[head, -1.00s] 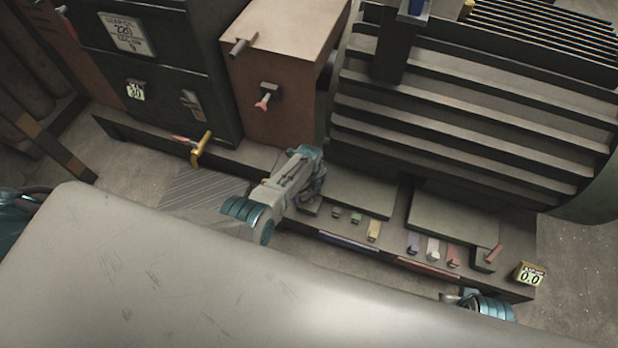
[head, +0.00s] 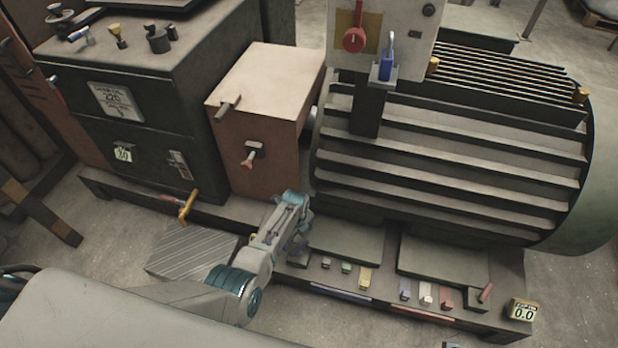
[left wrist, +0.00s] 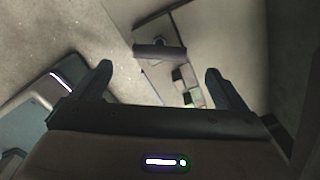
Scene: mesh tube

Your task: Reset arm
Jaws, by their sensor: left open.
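In the head view my left gripper (head: 297,250) is at the end of my left arm, low over the front edge of the machine base (head: 210,212), left of a row of small coloured blocks. In the left wrist view my left gripper (left wrist: 160,90) has its two dark fingers spread wide, with nothing between the tips. Small blocks (left wrist: 186,84) on the base show beyond the fingers. In the head view its jaws are too small to tell. My right gripper is not seen in either view.
A ribbed dark motor (head: 450,150) stands behind my left gripper, with a brown box (head: 262,140) and a dark cabinet (head: 140,120) to its left. A yellow-handled valve (head: 186,207) sticks out in front.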

